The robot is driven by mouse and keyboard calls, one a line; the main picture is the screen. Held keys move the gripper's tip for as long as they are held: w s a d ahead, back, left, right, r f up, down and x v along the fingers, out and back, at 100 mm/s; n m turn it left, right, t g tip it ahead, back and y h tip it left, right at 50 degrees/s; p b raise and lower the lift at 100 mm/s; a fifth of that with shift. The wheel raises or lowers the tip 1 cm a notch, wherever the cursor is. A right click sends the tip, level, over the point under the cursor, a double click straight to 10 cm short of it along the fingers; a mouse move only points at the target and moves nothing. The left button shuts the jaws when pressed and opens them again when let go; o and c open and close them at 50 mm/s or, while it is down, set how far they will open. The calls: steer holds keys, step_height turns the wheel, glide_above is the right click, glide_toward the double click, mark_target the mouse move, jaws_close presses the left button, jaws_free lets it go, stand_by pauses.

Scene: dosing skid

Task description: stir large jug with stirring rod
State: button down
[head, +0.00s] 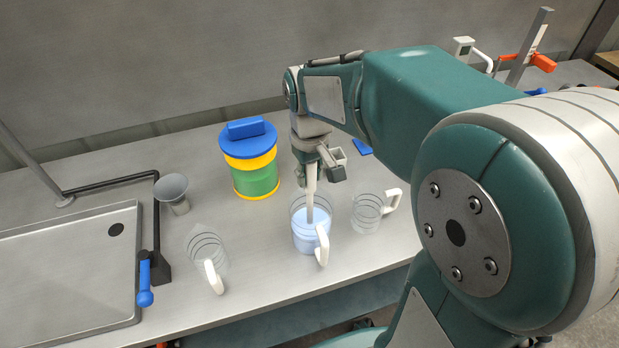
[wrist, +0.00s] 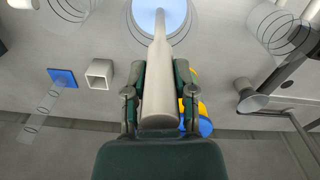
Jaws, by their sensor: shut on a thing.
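The large jug (head: 305,238) stands on the bench in the head view, clear-walled with a white handle and pale blue liquid in its lower part. The liquid (wrist: 160,14) also shows at the top of the wrist view. My gripper (head: 315,172) is above the jug, shut on the pale stirring rod (head: 310,200). The rod points down, and its lower part is inside the jug. In the wrist view the rod's thick handle (wrist: 158,95) is between my gripper's fingers (wrist: 158,92). The rod's tip is hidden in the liquid.
Clear jugs stand left (head: 207,255) and right (head: 368,211) of the large jug. A green and yellow container with a blue lid (head: 249,160) is behind it. A grey funnel-shaped cup (head: 174,194) and a sink (head: 60,275) with a blue-handled lever (head: 145,285) are left.

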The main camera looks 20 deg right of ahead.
steer(key=shift+r, duration=5.65)
step_height(320, 180, up, 5)
